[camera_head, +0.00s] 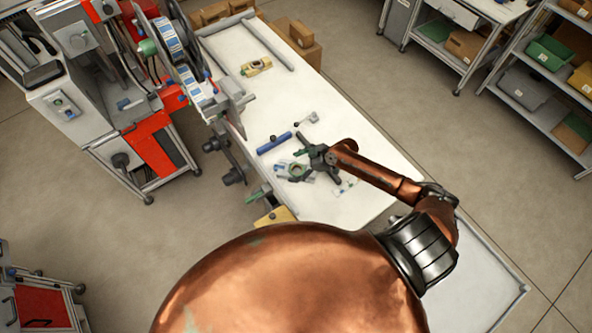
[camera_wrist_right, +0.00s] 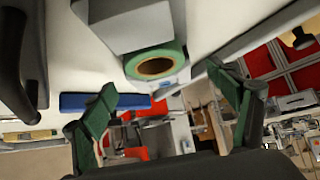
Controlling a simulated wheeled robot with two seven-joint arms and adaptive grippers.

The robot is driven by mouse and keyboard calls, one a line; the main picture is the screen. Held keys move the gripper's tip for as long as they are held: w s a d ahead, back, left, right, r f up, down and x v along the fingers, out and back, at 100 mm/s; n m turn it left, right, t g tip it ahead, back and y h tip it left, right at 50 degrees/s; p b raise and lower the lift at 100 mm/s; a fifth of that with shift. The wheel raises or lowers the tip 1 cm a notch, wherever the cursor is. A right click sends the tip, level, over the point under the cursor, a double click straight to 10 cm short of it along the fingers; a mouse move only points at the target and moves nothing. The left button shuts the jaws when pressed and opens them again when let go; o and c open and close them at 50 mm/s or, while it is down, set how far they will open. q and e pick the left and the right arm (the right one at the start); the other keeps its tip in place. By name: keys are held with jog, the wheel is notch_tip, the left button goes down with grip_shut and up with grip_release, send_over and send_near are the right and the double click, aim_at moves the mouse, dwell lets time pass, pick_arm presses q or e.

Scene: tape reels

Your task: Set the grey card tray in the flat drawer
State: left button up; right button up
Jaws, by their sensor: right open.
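I cannot make out a grey card tray for certain; a grey bin (camera_head: 522,88) sits on the shelf rack at the right. A shallow pale drawer-like box (camera_head: 452,13) shows in the cart at the top right; I cannot tell whether it is the flat drawer. My right gripper (camera_head: 306,166) is open over the white table, close to a small grey holder with a green-rimmed roll (camera_head: 293,171). In the right wrist view my open fingers (camera_wrist_right: 160,88) have green pads, and the roll (camera_wrist_right: 156,63) shows beyond them. My left gripper is not in view.
A blue bar (camera_head: 274,143) lies on the white table (camera_head: 355,135) near my right gripper. A reel machine (camera_head: 180,60) stands along the left edge. Cardboard boxes (camera_head: 301,35) stand behind the table. Clear floor lies between table and rack.

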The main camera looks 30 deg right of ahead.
jog(key=shift+x, duration=1.05)
jog(key=c, duration=1.5)
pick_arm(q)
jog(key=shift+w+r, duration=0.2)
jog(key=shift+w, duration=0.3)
pick_arm(e)
jog(key=shift+o, duration=0.2)
